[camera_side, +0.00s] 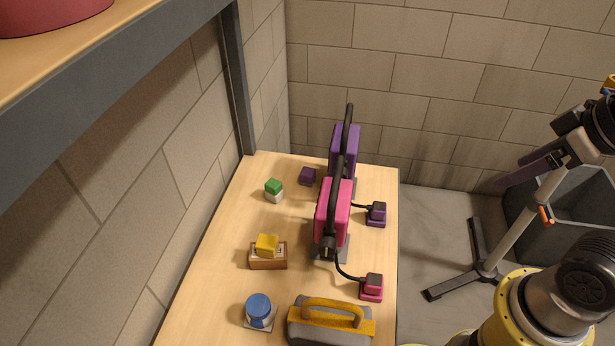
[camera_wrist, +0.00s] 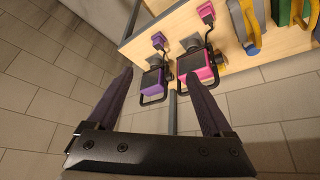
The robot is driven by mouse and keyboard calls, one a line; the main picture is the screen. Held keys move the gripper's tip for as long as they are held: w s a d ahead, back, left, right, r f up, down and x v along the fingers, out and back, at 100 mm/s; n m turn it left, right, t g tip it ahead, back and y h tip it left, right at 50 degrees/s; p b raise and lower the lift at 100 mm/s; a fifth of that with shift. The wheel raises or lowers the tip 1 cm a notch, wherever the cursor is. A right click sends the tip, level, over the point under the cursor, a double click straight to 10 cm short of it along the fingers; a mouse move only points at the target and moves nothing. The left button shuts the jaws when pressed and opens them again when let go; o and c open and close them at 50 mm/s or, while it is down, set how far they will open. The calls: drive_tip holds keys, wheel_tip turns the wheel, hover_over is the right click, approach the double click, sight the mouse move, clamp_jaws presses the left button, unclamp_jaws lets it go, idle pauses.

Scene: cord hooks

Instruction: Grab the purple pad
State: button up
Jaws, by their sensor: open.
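An upright purple pad (camera_side: 344,146) with a black handle or cable loop stands at the back of the wooden table in the side view. It also shows in the wrist view (camera_wrist: 153,79), between my fingers in the picture but farther off. A black cord runs near it to a small purple plug block (camera_side: 376,214). My gripper (camera_side: 527,168) is at the right in the side view, off the table's right edge and well apart from the pad. In the wrist view my gripper (camera_wrist: 159,77) is open and empty. The pink pad partly hides the purple pad's lower part.
A similar pink pad (camera_side: 333,208) stands in front, with a pink plug block (camera_side: 371,287). Left are a purple cube (camera_side: 307,175), green block (camera_side: 274,186), yellow block (camera_side: 266,245) and blue round item (camera_side: 258,309). A yellow-handled tool (camera_side: 331,318) lies in front. A dark bin (camera_side: 567,215) stands right.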

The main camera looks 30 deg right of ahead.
drive_tip(key=w+d+r+n+t+h, duration=0.1)
drive_tip(key=w+d+r+n+h, duration=0.1)
drive_tip(key=w+r+n, duration=1.05)
drive_tip(key=n+g+h, duration=0.1)
drive_tip(key=n+g, duration=0.1)
drive_tip(key=n, duration=0.9)
hover_over(307, 171)
drive_tip(key=s, duration=0.3)
wheel_tip(307, 171, down, 22)
drive_tip(key=shift+n+g, duration=0.75)
drive_tip(key=shift+g, duration=0.15)
drive_tip(key=f, duration=0.6)
drive_tip(key=a+f, duration=0.1)
drive_tip(key=f, duration=0.6)
drive_tip(key=w+f, duration=0.1)
drive_tip(key=f, duration=0.6)
drive_tip(key=shift+w+a+f, duration=0.1)
drive_tip(key=shift+a+f, duration=0.05)
drive_tip(key=shift+a, duration=0.05)
drive_tip(key=shift+h, duration=0.3)
drive_tip(key=shift+x, duration=2.95)
drive_tip(key=shift+w+a, duration=0.1)
drive_tip(key=shift+w, duration=0.05)
